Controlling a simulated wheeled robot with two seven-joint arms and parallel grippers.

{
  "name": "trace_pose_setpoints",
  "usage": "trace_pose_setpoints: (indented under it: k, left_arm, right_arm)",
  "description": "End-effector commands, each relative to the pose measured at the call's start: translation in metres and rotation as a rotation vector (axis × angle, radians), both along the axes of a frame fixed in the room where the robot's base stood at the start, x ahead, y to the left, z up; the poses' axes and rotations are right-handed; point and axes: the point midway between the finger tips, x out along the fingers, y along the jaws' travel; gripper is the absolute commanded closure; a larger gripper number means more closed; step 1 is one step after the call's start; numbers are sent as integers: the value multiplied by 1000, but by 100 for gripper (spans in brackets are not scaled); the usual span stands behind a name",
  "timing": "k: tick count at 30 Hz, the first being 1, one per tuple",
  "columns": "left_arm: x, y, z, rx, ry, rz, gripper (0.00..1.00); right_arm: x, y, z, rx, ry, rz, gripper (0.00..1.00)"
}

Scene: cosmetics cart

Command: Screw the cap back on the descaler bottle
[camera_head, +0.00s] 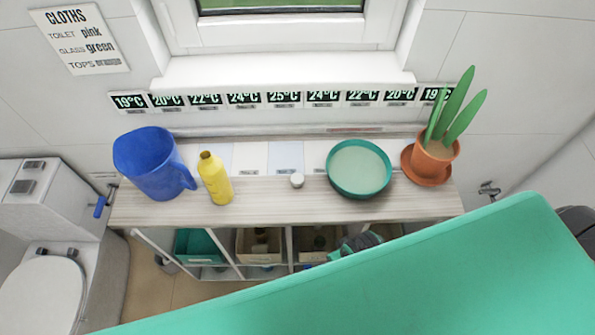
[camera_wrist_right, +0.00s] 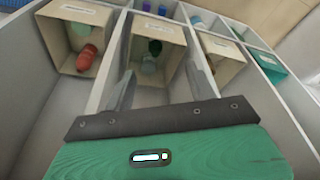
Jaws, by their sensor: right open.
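A yellow bottle (camera_head: 216,183) stands upright on the wooden shelf top, just right of the blue jug. Its narrow top looks olive-brown; I cannot tell whether the neck is open. A small round whitish cap (camera_head: 297,181) sits on the shelf top to the right of the bottle, apart from it. My right gripper (camera_wrist_right: 160,80) is open in the right wrist view, with its two grey fingers apart and nothing between them. It points at the shelf compartments, below the top where the bottle and cap are. My left gripper is out of view.
A blue jug (camera_head: 150,165) stands left of the bottle. A teal round basin (camera_head: 359,192) and a potted plant (camera_head: 434,158) stand to the right. Bins (camera_wrist_right: 155,70) fill compartments below. The shelf top (camera_head: 262,205) is clear around the cap. My green arm covers the lower right.

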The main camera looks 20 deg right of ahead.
Motion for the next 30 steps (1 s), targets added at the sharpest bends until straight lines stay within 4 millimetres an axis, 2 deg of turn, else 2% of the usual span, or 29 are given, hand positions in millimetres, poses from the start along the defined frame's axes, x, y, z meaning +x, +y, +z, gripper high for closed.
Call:
trace_pose_setpoints:
  k: [1,3,8,12,15,24,30]
  left_arm:
    - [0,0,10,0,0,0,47]
    - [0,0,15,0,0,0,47]
    - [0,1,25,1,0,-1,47]
    - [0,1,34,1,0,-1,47]
    - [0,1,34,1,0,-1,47]
    - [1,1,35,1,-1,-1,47]
    - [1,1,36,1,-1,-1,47]
  right_arm:
    - [2,1,35,3,-14,0,44]
    - [2,1,68,5,-23,-1,44]
    - [3,6,136,22,-48,0,44]
    - [16,26,195,83,-77,15,44]
    - [31,46,211,137,-82,30,44]
    - [81,106,239,262,-46,84,44]
    - [110,132,257,274,28,99,44]
